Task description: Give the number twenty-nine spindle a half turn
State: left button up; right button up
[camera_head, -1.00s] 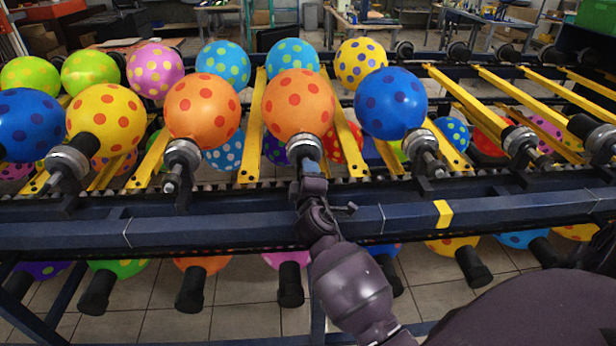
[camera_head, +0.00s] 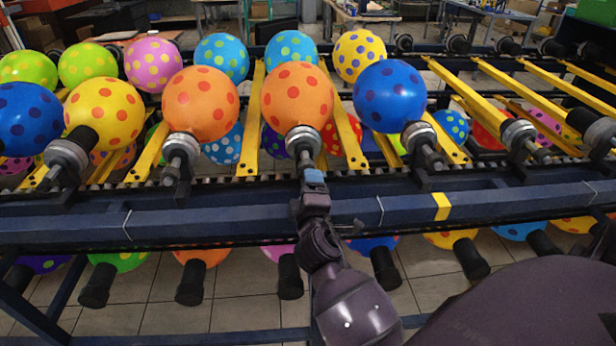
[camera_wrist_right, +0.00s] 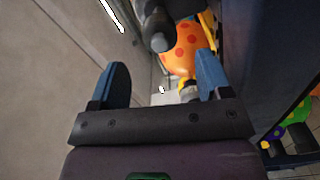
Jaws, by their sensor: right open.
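No spindle number can be read. A metal spindle (camera_head: 304,143) holds an orange balloon with red dots (camera_head: 297,95) on the rack's upper row, straight ahead. My right gripper (camera_head: 314,178) is just in front of and below this spindle's near end, seemingly clear of it. In the right wrist view its blue fingers (camera_wrist_right: 162,82) are spread with nothing gripped. A grey spindle end (camera_wrist_right: 158,42) shows beyond the fingertips, near an orange dotted balloon (camera_wrist_right: 187,50). My left gripper is not in view.
Spindles with an orange balloon (camera_head: 200,103) on the left and a blue balloon (camera_head: 390,96) on the right flank this one. A dark blue rail (camera_head: 250,215) crosses below. Black-capped spindles (camera_head: 290,277) hang on a lower row. Empty spindles (camera_head: 520,137) stand to the right.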

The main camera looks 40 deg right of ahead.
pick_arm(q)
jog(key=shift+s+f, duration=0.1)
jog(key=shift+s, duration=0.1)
pick_arm(e)
jog(key=v, duration=0.3)
jog(key=shift+s+a, duration=0.1)
jog(key=shift+s, duration=0.05)
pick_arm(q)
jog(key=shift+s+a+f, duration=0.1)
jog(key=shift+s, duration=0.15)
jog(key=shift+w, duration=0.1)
